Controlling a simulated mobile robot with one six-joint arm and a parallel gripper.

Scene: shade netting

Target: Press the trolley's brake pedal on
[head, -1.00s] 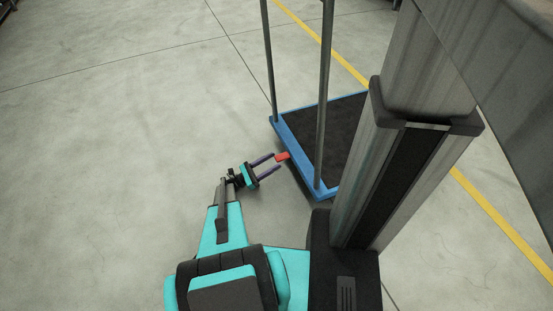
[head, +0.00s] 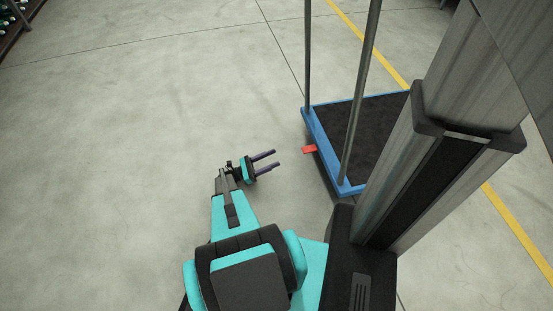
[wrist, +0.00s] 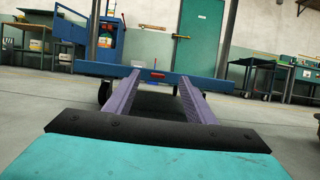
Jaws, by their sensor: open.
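The trolley (head: 326,152) has a blue frame, a dark deck and upright grey posts, and stands right of my gripper in the head view. Its red brake pedal (head: 309,149) sticks out from the near left edge of the frame. My gripper (head: 277,158) is open and empty, low over the floor, its fingers pointing at the pedal with a gap between. Whether the pedal is up or down I cannot tell.
Bare concrete floor (head: 130,150) lies open to the left. A yellow line (head: 515,230) runs behind the trolley. In the wrist view, a blue cabinet (wrist: 68,35), a green door (wrist: 198,38) and a table (wrist: 275,65) stand in the background.

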